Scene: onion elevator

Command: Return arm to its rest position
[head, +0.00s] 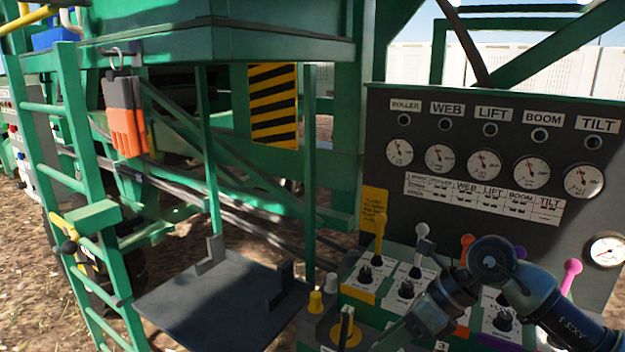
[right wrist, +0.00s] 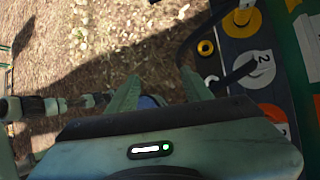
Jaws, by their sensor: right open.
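My right arm (head: 545,300) comes in from the lower right in the head view and bends in front of the lever panel. My left gripper is in neither view.
The lever panel (head: 365,293) carries several coloured levers and knobs under an upright gauge board (head: 470,225). A dark flat tray (head: 215,305) is left of it. A green ladder (head: 75,185) stands at far left. Orange-and-grey gloves (head: 125,120) hang from the frame.

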